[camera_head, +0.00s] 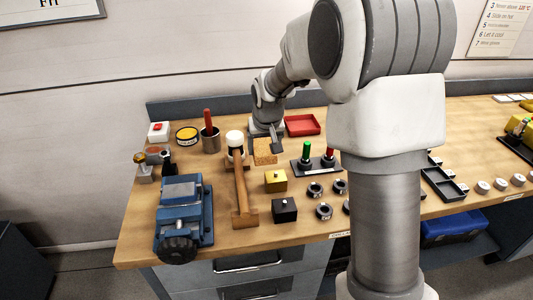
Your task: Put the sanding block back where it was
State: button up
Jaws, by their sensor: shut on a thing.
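The sanding block (263,153), a tan, cork-like block, is at the middle of the back part of the workbench, just right of the mallet. My gripper (269,143) reaches down over it from behind and is shut on it. The fingers hide part of its top and right side. I cannot tell whether its underside touches the bench top.
A yellow block (276,181) and black block (284,211) are in front. A red tray (302,125) lies behind right, and a holder with green and red handles (314,165) right. A blue vise (183,215) fills the front left.

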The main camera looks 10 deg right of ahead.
jog(key=w+d+f, duration=0.1)
jog(key=w+f, duration=0.1)
jog(key=w, duration=0.1)
jog(key=w+d+f, duration=0.1)
jog(key=w+f, duration=0.1)
jog(key=w, duration=0.2)
jog(key=w+d+f+p, duration=0.1)
jog(key=w+f, duration=0.2)
jog(key=w, duration=0.1)
jog(key=shift+d, duration=0.15)
jog(key=shift+f, duration=1.95)
jog(key=shift+s, duration=0.1)
jog(key=shift+f, duration=0.15)
jog(key=o, duration=1.2)
jog(key=shift+o, duration=0.2)
